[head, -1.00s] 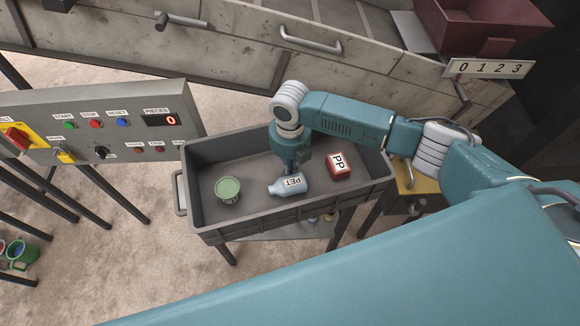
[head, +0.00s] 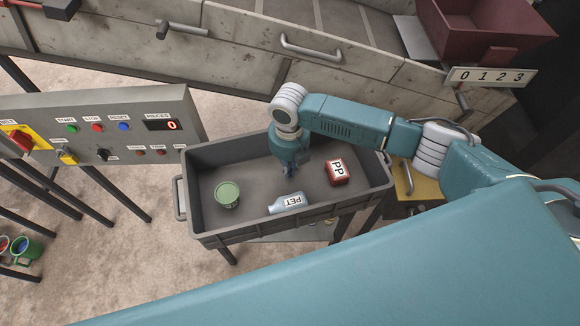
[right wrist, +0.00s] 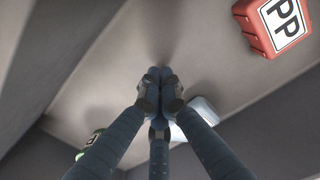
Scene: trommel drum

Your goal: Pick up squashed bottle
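The squashed bottle (head: 277,206), pale blue with a PET label, lies on its side in the grey crate (head: 217,240), close to the near wall. In the right wrist view the bottle (right wrist: 201,112) is partly hidden behind a finger. My right gripper (head: 289,174) points down into the crate, beyond the bottle and apart from it. In the right wrist view my right gripper's (right wrist: 160,74) fingertips are together with nothing visible between them. My left gripper is out of view.
A red PP block (head: 337,174) lies right of my gripper, and a green can (head: 228,194) stands at the left in the crate. A control panel (head: 100,126) is to the left. A concrete-grey machine (head: 240,50) stands behind the crate.

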